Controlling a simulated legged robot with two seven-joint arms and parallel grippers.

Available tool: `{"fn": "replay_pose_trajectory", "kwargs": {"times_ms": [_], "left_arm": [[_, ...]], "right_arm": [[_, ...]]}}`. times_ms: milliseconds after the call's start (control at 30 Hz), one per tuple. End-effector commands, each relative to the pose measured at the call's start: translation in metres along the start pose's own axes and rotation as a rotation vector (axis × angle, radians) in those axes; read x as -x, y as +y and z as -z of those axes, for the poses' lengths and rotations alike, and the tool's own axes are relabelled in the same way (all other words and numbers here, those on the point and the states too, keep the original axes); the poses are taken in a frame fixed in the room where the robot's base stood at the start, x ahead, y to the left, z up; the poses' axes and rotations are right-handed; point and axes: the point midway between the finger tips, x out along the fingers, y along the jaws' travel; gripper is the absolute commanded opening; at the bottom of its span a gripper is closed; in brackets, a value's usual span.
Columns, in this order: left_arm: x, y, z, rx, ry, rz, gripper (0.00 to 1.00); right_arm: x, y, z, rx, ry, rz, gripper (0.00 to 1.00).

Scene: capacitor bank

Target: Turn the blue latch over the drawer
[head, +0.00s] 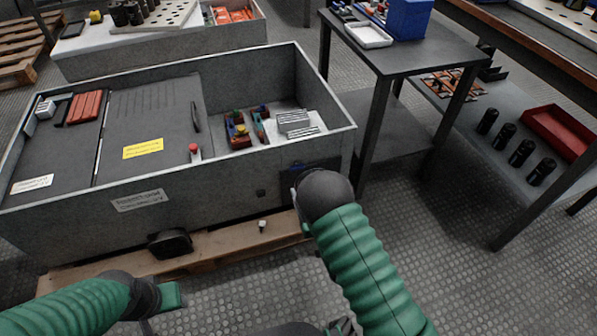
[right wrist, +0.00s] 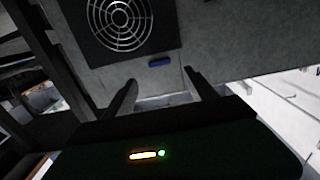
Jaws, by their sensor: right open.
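The blue latch (right wrist: 160,62) is a small blue bar on a grey panel in the right wrist view. It lies lengthwise across the picture, just below a round fan grille. My right gripper (right wrist: 163,92) is open, its two dark fingers on either side below the latch in the picture, with nothing between them. I cannot tell whether they touch the panel. I cannot make out the drawer.
The fan grille (right wrist: 120,18) is close to my right fingers. The cabinet stands on a wooden pallet (head: 205,262). A dark table (head: 400,52) stands close to its right, and a shelf with black cylinders and a red tray (head: 558,130) is further right. The floor in front is mostly open.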

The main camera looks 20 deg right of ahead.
Motion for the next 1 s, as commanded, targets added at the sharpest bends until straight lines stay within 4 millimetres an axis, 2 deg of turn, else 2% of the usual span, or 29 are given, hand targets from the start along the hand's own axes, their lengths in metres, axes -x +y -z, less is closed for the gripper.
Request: {"fn": "replay_pose_trajectory", "kwargs": {"times_ms": [100, 300, 433, 700, 1000], "left_arm": [[-0.011, 0.0, -0.003, 0.0, 0.0, 0.0, 0.4], [-0.022, 0.0, -0.005, 0.0, 0.0, 0.0, 0.4], [-0.024, 0.0, -0.005, 0.0, 0.0, 0.0, 0.4], [-0.023, 0.0, -0.005, 0.0, 0.0, 0.0, 0.4], [-0.023, 0.0, -0.005, 0.0, 0.0, 0.0, 0.4]], "right_arm": [[-0.032, -0.001, -0.002, -0.001, 0.006, 0.001, 0.65], [-0.071, -0.001, -0.003, -0.001, 0.003, 0.001, 0.65], [-0.082, 0.0, -0.001, -0.001, 0.001, 0.0, 0.65], [-0.083, 0.0, 0.0, 0.0, 0.0, 0.0, 0.64], [-0.083, 0.0, 0.0, 0.0, 0.0, 0.0, 0.25]]}}
